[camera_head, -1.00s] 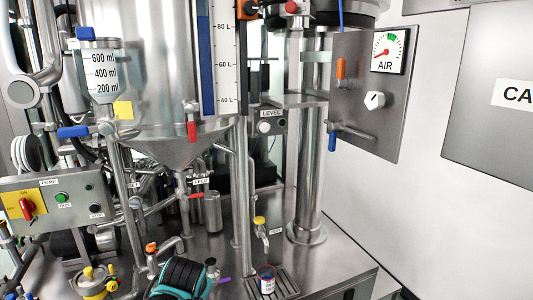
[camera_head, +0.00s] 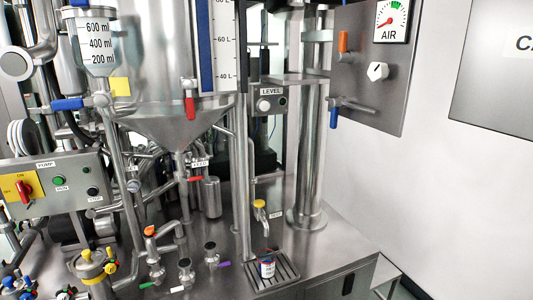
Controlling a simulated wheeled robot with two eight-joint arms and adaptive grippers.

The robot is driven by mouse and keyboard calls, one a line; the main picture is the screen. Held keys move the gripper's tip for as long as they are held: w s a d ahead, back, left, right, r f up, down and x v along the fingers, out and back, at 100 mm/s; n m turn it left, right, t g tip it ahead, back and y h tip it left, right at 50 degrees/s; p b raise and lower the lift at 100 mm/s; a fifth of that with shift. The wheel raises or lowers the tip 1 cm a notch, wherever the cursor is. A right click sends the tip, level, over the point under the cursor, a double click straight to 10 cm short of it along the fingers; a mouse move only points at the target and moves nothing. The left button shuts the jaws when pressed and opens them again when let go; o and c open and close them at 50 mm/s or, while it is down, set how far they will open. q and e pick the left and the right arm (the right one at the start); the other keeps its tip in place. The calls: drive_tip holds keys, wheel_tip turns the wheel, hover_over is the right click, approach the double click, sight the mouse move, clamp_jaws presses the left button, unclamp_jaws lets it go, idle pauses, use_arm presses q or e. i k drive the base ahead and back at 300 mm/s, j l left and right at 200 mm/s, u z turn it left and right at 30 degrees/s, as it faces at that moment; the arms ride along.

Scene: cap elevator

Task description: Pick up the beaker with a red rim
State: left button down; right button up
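A small beaker (camera_head: 267,268) with a white label stands upright on the slotted metal drip tray (camera_head: 287,272), at the lower middle of the view. Its rim is small and dark with a hint of red, hard to make out. The yellow-topped tap (camera_head: 260,206) is above and slightly left of it. Neither of my grippers shows in this view, and nothing is touching the beaker.
The steel tabletop (camera_head: 325,250) right of the tray is clear. A control box (camera_head: 55,185) juts out at left.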

sight(265, 258)
drive_tip(key=l+u, duration=0.15)
drive_tip(key=j+u, duration=0.1)
drive_tip(key=u, duration=0.7)
drive_tip(key=j+u, duration=0.2)
drive_tip(key=u, duration=0.6)
drive_tip(key=j+z, duration=0.5)
drive_tip(key=j, duration=0.3)
drive_tip(key=z, duration=1.5)
